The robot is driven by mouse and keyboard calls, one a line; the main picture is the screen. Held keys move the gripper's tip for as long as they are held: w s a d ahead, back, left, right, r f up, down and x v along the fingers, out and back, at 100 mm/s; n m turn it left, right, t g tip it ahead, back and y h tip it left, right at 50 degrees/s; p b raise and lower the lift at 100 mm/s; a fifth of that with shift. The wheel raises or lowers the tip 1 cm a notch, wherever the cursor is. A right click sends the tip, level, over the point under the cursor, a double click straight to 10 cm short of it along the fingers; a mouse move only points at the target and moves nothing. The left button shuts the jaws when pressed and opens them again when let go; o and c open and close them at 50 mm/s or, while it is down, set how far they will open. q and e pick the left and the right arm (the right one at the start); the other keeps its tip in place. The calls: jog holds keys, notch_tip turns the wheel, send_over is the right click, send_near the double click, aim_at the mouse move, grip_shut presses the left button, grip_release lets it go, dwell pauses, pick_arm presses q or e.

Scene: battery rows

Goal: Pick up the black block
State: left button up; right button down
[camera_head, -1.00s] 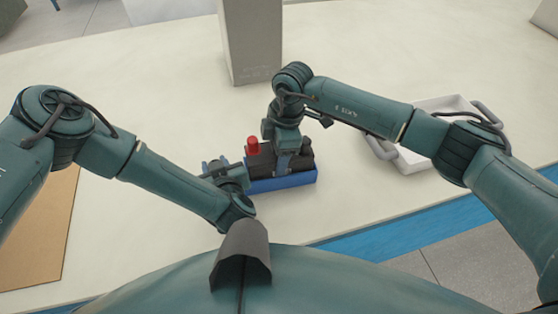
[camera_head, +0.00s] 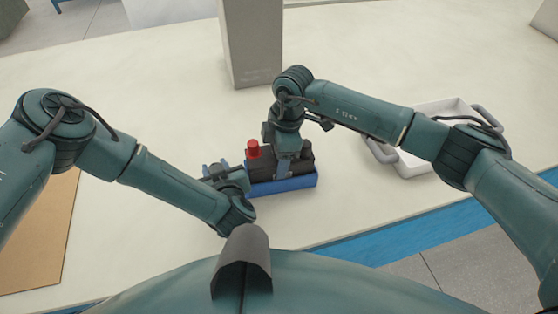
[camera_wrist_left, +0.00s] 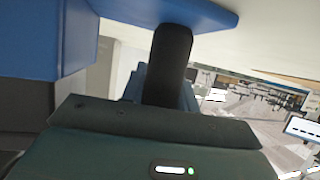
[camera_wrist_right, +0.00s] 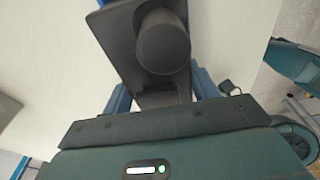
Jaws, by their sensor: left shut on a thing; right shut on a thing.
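The black block (camera_head: 265,168) stands in a blue tray (camera_head: 300,185), with a red cap (camera_head: 253,149) at its left. My right gripper (camera_head: 284,168) comes down from above and is shut on the black block. The right wrist view shows a dark block with a round knob (camera_wrist_right: 162,45) between the blue fingers. My left gripper (camera_head: 220,172) is at the tray's left end, shut on a black rounded bar (camera_wrist_left: 168,60). In the left wrist view this bar meets the tray's blue edge (camera_wrist_left: 205,15). The block's lower part is hidden by the tray wall.
A tall grey box (camera_head: 252,50) stands behind the tray. A white handled bin (camera_head: 412,170) is at the right, partly behind my right arm. A brown board (camera_head: 45,240) lies at the left. The table (camera_head: 150,75) is clear at the back left.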

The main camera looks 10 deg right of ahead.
notch_tip(320, 180, up, 10)
jog(key=shift+a+r, duration=0.1)
jog(key=shift+r, duration=0.1)
dwell(0.3)
pick_arm(q)
jog(key=o, duration=1.2)
jog(key=shift+s, duration=0.15)
pick_arm(e)
jog(key=shift+w, duration=0.1)
pick_arm(q)
jog(key=v, duration=1.1)
jog(key=shift+s+d+r, duration=0.1)
jog(key=shift+s+r, duration=0.05)
jog(key=shift+s, duration=0.2)
jog(key=shift+s, duration=0.1)
